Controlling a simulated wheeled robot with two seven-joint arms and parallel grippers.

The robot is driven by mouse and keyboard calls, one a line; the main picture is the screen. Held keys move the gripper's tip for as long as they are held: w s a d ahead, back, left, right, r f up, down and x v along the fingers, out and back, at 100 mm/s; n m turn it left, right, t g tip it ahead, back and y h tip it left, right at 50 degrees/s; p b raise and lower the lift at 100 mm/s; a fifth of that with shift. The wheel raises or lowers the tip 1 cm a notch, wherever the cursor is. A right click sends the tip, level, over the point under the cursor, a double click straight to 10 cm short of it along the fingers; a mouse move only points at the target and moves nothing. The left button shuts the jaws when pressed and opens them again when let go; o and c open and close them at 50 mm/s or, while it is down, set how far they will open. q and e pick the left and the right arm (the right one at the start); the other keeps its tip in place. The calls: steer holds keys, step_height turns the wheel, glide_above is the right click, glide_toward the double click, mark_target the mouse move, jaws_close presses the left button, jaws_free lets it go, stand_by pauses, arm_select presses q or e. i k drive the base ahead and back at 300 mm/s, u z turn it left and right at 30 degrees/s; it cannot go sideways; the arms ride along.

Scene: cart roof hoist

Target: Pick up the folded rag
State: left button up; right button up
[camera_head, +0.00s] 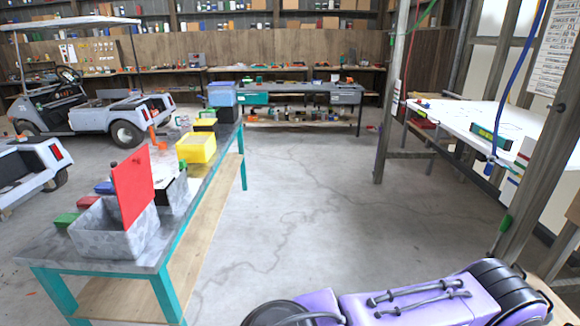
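I cannot make out a folded rag for certain. A flat red sheet (133,186) stands upright in a grey metal bin (90,230) at the near end of the left workbench; I cannot tell whether it is cloth or a stiff panel. White and dark items lie further back on the same bench, partly hidden by the bins and too small to identify. Neither of my grippers shows in the head view.
The long workbench (200,205) with teal legs runs away on the left, with a yellow box (196,147) on it. A purple object with black ends (395,305) fills the bottom right. The concrete floor (300,190) between is clear.

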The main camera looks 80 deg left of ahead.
mark_target(86, 202)
steer(key=u, duration=3.8)
steer(key=i, duration=1.65)
steer(key=z, duration=0.05)
